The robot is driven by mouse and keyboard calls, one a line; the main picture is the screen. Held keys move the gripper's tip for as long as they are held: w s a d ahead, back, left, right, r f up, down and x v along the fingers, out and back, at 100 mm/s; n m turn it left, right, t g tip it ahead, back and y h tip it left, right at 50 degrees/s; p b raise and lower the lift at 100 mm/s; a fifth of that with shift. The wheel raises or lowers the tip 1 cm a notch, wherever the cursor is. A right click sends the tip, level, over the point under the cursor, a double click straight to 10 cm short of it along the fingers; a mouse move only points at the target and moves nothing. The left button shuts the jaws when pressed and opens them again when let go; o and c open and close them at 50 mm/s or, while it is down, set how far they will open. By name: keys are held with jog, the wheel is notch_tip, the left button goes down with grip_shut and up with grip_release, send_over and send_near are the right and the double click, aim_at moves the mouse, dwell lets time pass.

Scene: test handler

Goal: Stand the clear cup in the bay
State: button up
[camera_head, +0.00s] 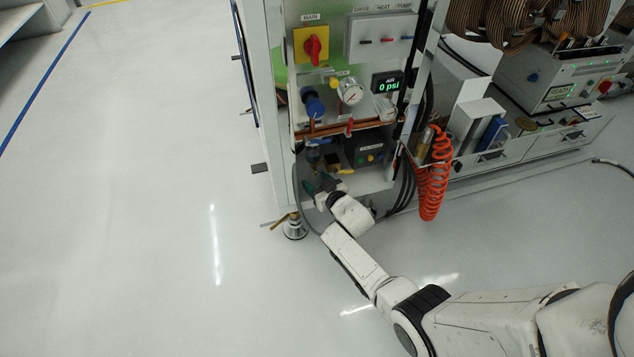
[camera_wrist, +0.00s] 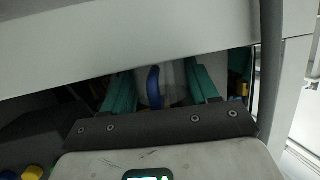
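My gripper (camera_head: 318,184) reaches into the low opening at the front of the cabinet. In the wrist view its two teal fingers (camera_wrist: 161,82) stand apart. A blue upright piece (camera_wrist: 153,88) shows between them, with a pale grey, blurred patch beside it.
A grey panel (camera_wrist: 120,40) crosses just above the fingers in the wrist view. A dark box with coloured buttons (camera_head: 367,150) stands right of my gripper. Copper pipe (camera_head: 345,129) runs above. A coiled orange hose (camera_head: 432,185) hangs at right. The floor at left is clear.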

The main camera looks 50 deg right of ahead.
jog(key=o, duration=0.5)
jog(key=shift+s+r, duration=0.1)
jog(key=shift+p+v, duration=3.9)
jog(key=shift+v, duration=1.4)
